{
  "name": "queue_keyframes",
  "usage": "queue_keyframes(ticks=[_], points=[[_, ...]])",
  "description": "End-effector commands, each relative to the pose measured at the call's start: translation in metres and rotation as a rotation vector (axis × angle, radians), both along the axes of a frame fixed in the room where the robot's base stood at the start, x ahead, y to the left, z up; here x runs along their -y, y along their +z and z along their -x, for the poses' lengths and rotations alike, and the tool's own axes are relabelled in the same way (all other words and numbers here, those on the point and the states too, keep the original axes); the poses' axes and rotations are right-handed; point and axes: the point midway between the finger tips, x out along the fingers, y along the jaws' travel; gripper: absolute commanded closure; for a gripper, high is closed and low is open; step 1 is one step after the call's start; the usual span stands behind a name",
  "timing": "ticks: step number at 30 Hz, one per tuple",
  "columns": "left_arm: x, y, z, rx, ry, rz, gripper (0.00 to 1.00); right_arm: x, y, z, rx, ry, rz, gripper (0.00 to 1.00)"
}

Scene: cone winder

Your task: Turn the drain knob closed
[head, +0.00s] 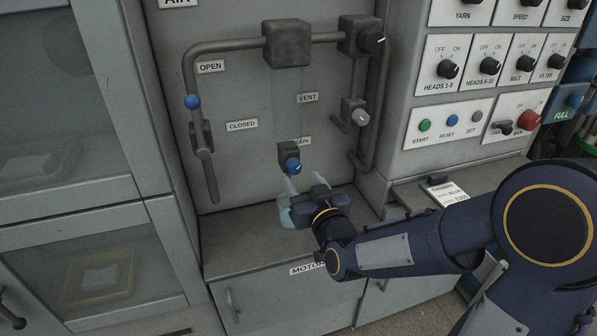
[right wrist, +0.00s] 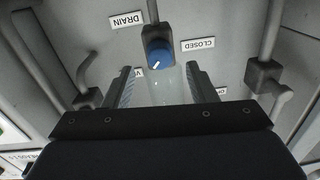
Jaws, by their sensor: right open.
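The blue drain knob (head: 292,165) sits on a dark block low on the grey back panel, beside a partly hidden DRAIN label (head: 301,142). A CLOSED label (head: 242,125) is up and to its left. In the right wrist view the knob (right wrist: 158,57) has a white mark toward its lower left, and the CLOSED label (right wrist: 198,44) is to its right. My right gripper (head: 305,184) is open just below the knob in the head view. In the wrist view its fingers (right wrist: 164,82) stand apart on either side, with the knob beyond them. My left gripper is out of view.
A grey pipe (head: 228,46) frames the panel, with a blue-balled lever (head: 192,102) at left. A second small knob (head: 360,117) near the VENT label is at right. A motor cabinet (head: 265,292) lies below its ledge. A switch panel (head: 455,110) stands at right.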

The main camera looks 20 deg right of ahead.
Motion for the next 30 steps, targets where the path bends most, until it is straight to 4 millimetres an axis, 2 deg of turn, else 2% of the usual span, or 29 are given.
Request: queue_keyframes(ticks=[3,9,20,30], points=[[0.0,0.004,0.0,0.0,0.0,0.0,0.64,-0.001,0.0,-0.021,-0.003,-0.001,0.002,0.48],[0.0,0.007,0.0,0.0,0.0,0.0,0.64,-0.002,0.0,-0.043,-0.002,-0.001,0.001,0.48],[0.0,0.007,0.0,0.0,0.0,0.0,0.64,-0.003,0.0,-0.048,-0.002,-0.001,-0.002,0.5],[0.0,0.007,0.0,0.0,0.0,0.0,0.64,-0.003,0.0,-0.048,-0.002,0.0,-0.002,0.93]])
